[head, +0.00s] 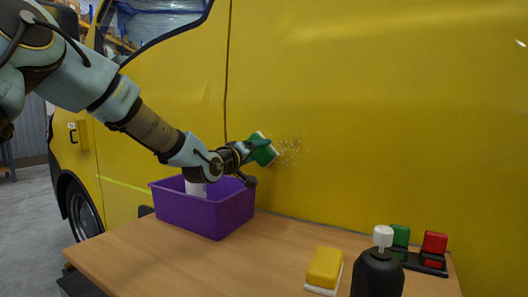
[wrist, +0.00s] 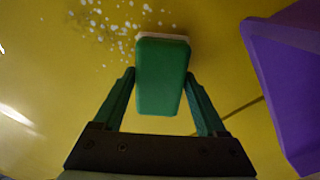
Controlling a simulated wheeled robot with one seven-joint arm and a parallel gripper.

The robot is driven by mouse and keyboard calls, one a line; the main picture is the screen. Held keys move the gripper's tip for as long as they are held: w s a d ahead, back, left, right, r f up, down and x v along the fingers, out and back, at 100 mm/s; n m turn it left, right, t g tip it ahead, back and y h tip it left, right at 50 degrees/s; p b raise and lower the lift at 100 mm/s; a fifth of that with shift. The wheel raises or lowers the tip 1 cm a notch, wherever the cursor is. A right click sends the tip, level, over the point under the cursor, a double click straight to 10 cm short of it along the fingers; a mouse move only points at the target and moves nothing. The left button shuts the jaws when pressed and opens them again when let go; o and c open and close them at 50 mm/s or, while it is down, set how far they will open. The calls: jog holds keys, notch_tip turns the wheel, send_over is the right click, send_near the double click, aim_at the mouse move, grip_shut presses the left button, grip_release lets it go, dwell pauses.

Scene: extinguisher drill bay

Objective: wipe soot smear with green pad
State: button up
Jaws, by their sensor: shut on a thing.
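My gripper (head: 256,154) is shut on the green pad (head: 266,152), which has a white layer on its far side. In the wrist view the pad (wrist: 161,78) sits between the two fingers (wrist: 160,84), white layer towards the yellow panel. The smear (head: 288,150) shows as a patch of pale specks on the yellow van side, just right of the pad. In the wrist view the specks (wrist: 100,22) lie to the left of and around the pad's far end. The pad is close to the panel; I cannot tell if it touches. It may hide some specks.
A purple bin (head: 205,210) with a white item inside stands on the wooden table (head: 250,262) below my gripper. At the right are a yellow pad (head: 324,268), a black bottle with white cap (head: 377,272), and a black holder (head: 424,262) with green and red blocks.

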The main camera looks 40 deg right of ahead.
jog(key=shift+d+r+p, duration=0.1)
jog(key=shift+r+p, duration=0.4)
jog(key=shift+r, duration=0.4)
jog(key=shift+s+d+f+b, duration=0.1)
jog(key=shift+s+d+b, duration=0.1)
jog(key=shift+s+b, duration=0.45)
jog(key=shift+s+d+f+b, duration=0.1)
jog(key=shift+s+d+b, duration=0.15)
jog(key=shift+s, duration=0.8)
jog(key=shift+s+d+b, duration=0.2)
jog(key=shift+s+b, duration=0.2)
jog(key=shift+s, duration=0.45)
jog(key=shift+s+d+r+b, duration=0.1)
jog(key=shift+s+d+b, duration=0.35)
jog(key=shift+s, duration=0.9)
jog(key=shift+s+d+f+b, duration=0.1)
jog(key=shift+s+d+b, duration=0.4)
jog(key=shift+s, duration=0.9)
jog(key=shift+s+d+r+b, duration=0.1)
jog(key=shift+s+d+b, duration=0.15)
jog(key=shift+s+b, duration=0.75)
jog(key=shift+s+p, duration=0.35)
jog(key=shift+p, duration=0.05)
jog(key=b, duration=0.2)
send_near(307, 147)
jog(key=shift+w+d, duration=0.1)
jog(key=shift+d, duration=0.15)
jog(key=shift+v, duration=1.5)
